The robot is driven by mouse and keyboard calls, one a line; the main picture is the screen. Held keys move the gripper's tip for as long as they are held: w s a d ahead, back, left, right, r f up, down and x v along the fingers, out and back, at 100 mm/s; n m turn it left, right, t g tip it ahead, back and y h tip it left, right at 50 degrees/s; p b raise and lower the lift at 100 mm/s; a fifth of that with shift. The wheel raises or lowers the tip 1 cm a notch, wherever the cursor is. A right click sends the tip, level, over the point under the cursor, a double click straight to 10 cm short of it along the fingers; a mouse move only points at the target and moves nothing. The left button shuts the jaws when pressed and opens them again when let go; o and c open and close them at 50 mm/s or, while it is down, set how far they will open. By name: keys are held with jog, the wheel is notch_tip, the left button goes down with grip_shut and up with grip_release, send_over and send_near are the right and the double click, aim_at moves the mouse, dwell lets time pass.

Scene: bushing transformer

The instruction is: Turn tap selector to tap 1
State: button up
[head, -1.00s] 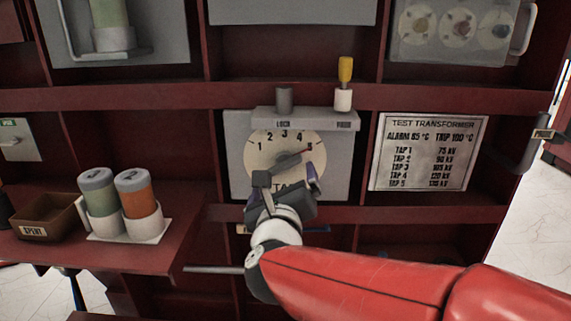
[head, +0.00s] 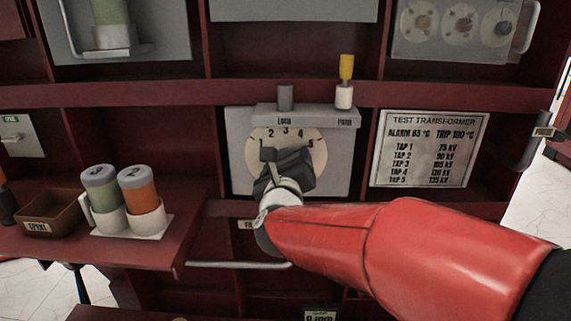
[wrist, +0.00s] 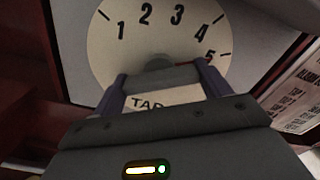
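The tap selector is a pale round dial (head: 262,148) on a grey panel, numbered 1 to 5. Its face (wrist: 105,50) fills the top of the wrist view, with 1 at left and 5 at right. A grey bar-shaped handle (wrist: 163,77) sits below the dial's centre, and a red pointer mark (wrist: 205,57) lies by the 5. My gripper (head: 287,155) is in front of the dial and hides its lower part. In the wrist view its two fingers (wrist: 162,85) stand wide apart, one at each end of the bar. I cannot tell whether they touch it.
A ledge above the dial carries a grey cylinder (head: 285,97) and a yellow-handled piece in a white holder (head: 344,96). A tap table plate (head: 428,150) is at right. Two canisters (head: 102,190) and a brown bin (head: 50,212) stand on the left shelf.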

jog(key=c, duration=0.4)
jog(key=shift+f+n+b, duration=0.1)
jog(key=shift+n+b, duration=0.6)
jog(key=shift+n, duration=0.2)
jog(key=n+b, duration=0.1)
jog(key=n, duration=0.8)
jog(key=shift+n+b, duration=0.3)
jog(key=shift+n, duration=0.1)
jog(key=n+p, duration=0.1)
jog(key=n, duration=0.5)
jog(key=shift+r, duration=0.2)
jog(key=n+p, duration=0.2)
jog(key=n, duration=0.4)
jog(key=shift+f+n, duration=0.1)
jog(key=shift+n, duration=0.2)
